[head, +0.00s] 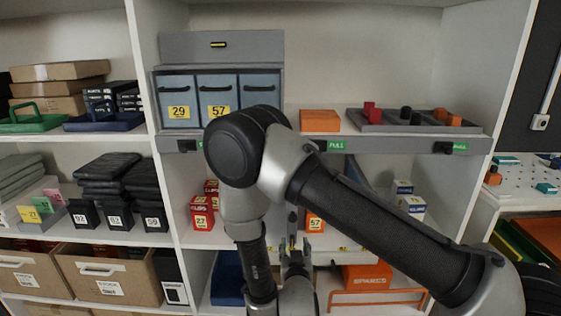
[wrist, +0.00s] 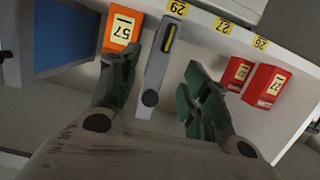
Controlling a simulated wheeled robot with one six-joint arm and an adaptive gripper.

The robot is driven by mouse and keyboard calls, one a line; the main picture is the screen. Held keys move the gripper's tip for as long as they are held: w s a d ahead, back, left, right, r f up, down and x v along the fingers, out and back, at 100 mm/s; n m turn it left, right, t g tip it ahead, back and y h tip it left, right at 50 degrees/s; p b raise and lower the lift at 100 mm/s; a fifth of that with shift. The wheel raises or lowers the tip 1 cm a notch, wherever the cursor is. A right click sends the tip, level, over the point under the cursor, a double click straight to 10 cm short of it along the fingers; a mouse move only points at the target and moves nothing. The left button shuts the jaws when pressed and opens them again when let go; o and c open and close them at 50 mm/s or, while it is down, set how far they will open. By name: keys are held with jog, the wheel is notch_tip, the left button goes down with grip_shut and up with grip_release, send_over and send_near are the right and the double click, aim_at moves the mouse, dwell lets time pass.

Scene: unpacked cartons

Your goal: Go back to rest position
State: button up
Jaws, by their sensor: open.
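My gripper (head: 293,254) is low in the middle of the head view, partly behind my own arm, in front of the centre shelf bay. In the wrist view its two green-padded fingers (wrist: 160,92) are spread apart. A grey bar with a yellow-and-black strip (wrist: 160,55) shows in the gap between them; I cannot tell whether it touches either finger. An orange box labelled 57 (wrist: 120,28) is just beyond the left finger. It also shows in the head view (head: 315,223), partly hidden by my arm. Nothing is held.
Red boxes (head: 202,217) stand left of my arm, and white-and-blue boxes (head: 411,207) stand right. Above are a grey drawer unit (head: 220,48), an orange box (head: 320,121) and a grey tray (head: 418,126). A shelf upright (head: 153,90) stands left. An orange SPARCS bin (head: 368,277) sits below.

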jog(key=s+a+f+n+g+y, duration=0.1)
jog(key=s+a+f+n+g, duration=0.1)
jog(key=s+f+g, duration=0.7)
jog(key=s+d+r+n+g, duration=0.1)
jog(key=s+d+r+g, duration=0.15)
jog(key=r, duration=0.35)
jog(key=s+d+r+n+g, duration=0.1)
jog(key=s+d+r+g, duration=0.2)
jog(key=r, duration=0.4)
jog(key=s+d+r+m+t, duration=0.1)
jog(key=s+d+r, duration=0.2)
jog(key=d+r, duration=0.6)
jog(key=s+d+r+m+t, duration=0.1)
jog(key=s+d+r, duration=0.2)
jog(key=d+r, duration=0.6)
jog(key=s+d+r+m+t, duration=0.1)
jog(key=s+d+r, duration=0.2)
jog(key=d+r, duration=0.6)
notch_tip(320, 180, up, 3)
jog(key=shift+d+f+m, duration=0.15)
jog(key=shift+m, duration=0.25)
